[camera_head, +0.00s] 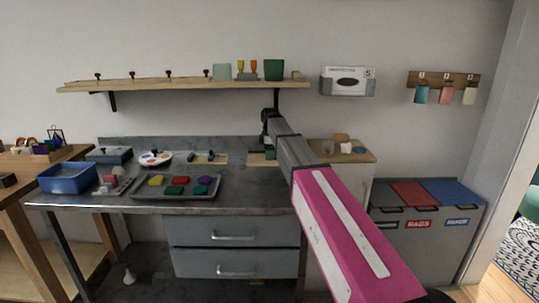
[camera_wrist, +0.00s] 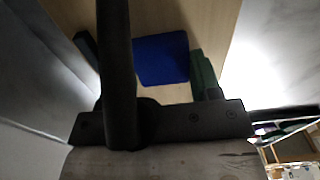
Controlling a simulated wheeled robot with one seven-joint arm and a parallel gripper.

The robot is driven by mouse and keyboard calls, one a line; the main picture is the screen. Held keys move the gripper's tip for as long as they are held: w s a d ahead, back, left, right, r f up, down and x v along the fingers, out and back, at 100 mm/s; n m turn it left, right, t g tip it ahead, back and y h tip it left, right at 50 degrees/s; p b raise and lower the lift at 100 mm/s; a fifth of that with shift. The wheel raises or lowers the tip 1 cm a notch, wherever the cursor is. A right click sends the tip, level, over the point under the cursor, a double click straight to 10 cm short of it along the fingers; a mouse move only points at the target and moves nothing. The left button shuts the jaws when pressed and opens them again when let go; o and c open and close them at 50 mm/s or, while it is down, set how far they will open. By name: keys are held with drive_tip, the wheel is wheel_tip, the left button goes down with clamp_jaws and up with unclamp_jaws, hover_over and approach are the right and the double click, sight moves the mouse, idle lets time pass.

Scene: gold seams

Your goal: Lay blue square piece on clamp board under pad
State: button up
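The blue square piece (camera_wrist: 161,59) lies flat on a pale wooden surface in the wrist view. A dark round bar (camera_wrist: 115,70) stands in front of its left side and hides part of the surface. A green part (camera_wrist: 204,75) is close by its right edge. A dark crossbar with screws (camera_wrist: 190,121) spans the view below it. In the head view the clamp board (camera_head: 255,163) lies at the back of the bench. My gripper (camera_head: 267,128) is above the board's area, small and dark. I cannot make out its fingertips or the pad.
A grey tray (camera_head: 150,193) with coloured pieces lies on the bench's front. A blue bin (camera_head: 66,178) stands at its left end. A wall shelf (camera_head: 190,87) hangs above the bench. A cabinet with small items (camera_head: 345,150) stands right of my arm.

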drive_tip(key=o, duration=0.5)
drive_tip(key=shift+w+d, duration=0.4)
drive_tip(key=shift+d, duration=0.1)
drive_tip(key=shift+r, duration=0.1)
drive_tip(key=shift+w+r, duration=0.15)
drive_tip(key=shift+r, duration=0.4)
drive_tip(key=r, duration=0.6)
drive_tip(key=shift+s+a, duration=0.25)
drive_tip(key=shift+s, duration=0.1)
drive_tip(key=shift+r, duration=0.15)
drive_tip(key=shift+s+a, duration=0.1)
drive_tip(key=shift+a, duration=0.05)
